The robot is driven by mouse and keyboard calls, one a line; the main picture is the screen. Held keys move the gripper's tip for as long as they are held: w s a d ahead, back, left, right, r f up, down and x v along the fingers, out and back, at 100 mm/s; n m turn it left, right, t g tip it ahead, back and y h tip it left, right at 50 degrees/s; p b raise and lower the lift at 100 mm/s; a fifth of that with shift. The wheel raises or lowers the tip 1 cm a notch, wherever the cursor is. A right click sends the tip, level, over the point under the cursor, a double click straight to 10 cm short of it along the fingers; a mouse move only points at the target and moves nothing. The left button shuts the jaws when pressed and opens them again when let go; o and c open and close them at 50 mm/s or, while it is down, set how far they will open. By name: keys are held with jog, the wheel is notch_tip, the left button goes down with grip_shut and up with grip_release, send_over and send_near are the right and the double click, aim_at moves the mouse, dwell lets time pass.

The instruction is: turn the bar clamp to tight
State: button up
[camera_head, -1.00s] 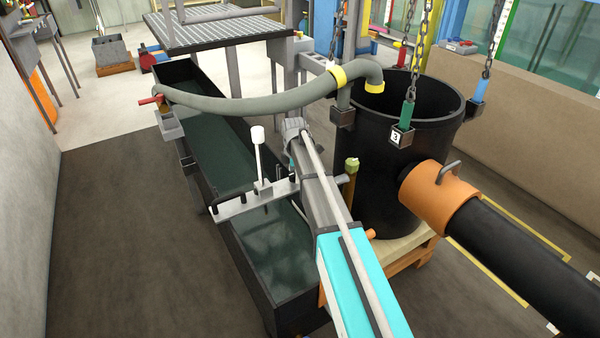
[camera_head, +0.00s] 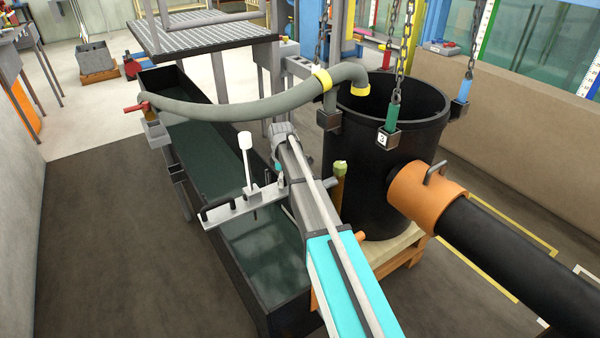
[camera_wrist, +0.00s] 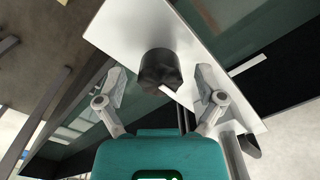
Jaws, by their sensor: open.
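A pale grey bar (camera_head: 234,209) lies across the long dark trough (camera_head: 275,311), with a black handle (camera_head: 214,204) near its left end and a white-topped post (camera_head: 246,162) standing up from it. In the wrist view, a black knob (camera_wrist: 160,70) stands on a pale plate (camera_wrist: 125,30). My gripper (camera_wrist: 161,82) is open, its two fingers on either side of the knob, with visible gaps. I cannot tell whether the fingertips are down level with the knob. In the head view my own arm hides most of the gripper. Which way the clamp is set is unclear.
A grey hose (camera_head: 225,106) arches over the trough towards a large black tank (camera_head: 365,190). Chains hang above the tank, and an orange-collared black pipe (camera_head: 500,250) runs to the right. The dark floor (camera_head: 110,250) left of the trough is clear.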

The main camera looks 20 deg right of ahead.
aim_at(284, 179)
jog(key=m, duration=0.7)
jog(key=shift+s+a, duration=0.1)
jog(key=m, duration=0.7)
jog(key=shift+m, duration=0.4)
jog(key=m, duration=0.4)
jog(key=shift+a, duration=0.1)
jog(key=m, duration=0.3)
jog(key=shift+m, duration=0.4)
jog(key=m, duration=0.7)
jog(key=shift+a, duration=0.1)
jog(key=shift+r+m, duration=0.2)
jog(key=shift+m, duration=0.1)
notch_tip(284, 179, up, 7)
jog(key=p, duration=0.7)
jog(key=shift+r+p, duration=0.2)
jog(key=shift+p, duration=0.2)
jog(key=shift+s+d+r+n+p, duration=0.3)
jog(key=shift+r+n+p, duration=0.1)
jog(key=shift+r+n, duration=0.1)
jog(key=s+r+n+p, duration=0.6)
jog(key=s, duration=0.5)
jog(key=s+r+n+p, duration=0.6)
jog(key=s, duration=0.5)
jog(key=shift+s+n, duration=0.15)
jog(key=shift+n, duration=0.15)
